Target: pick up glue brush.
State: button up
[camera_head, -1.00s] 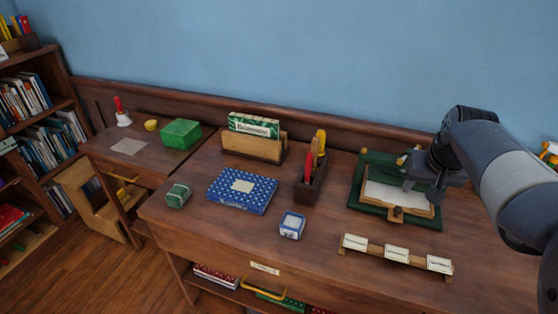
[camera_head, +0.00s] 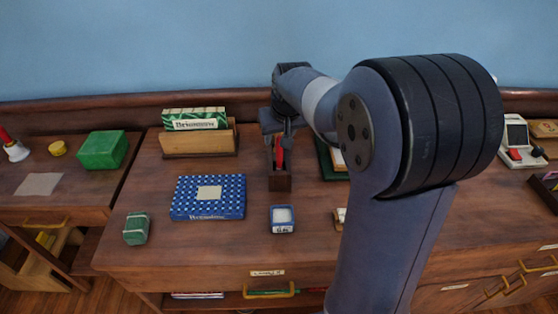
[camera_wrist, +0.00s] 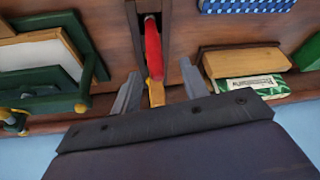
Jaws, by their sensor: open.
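I cannot tell which of these is the glue brush. My gripper (camera_wrist: 158,92) is open, its fingers on either side of the yellow-orange piece, with nothing clearly gripped. In the head view my gripper (camera_head: 280,132) is over the back of the holder, and my arm hides part of the area.
A wooden letter rack (camera_head: 198,142) with a green box stands left of the holder. A blue dotted box (camera_head: 208,212), a small blue-white box (camera_head: 282,226) and a green bundle (camera_head: 136,229) lie in front. A green-framed board (camera_wrist: 48,62) is close on the other side.

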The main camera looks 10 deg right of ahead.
aim_at(279, 160)
jog(key=x, duration=0.5)
jog(key=shift+s+d+f, duration=0.15)
jog(key=shift+s+d, duration=0.05)
jog(key=shift+s, duration=0.05)
grip_shut()
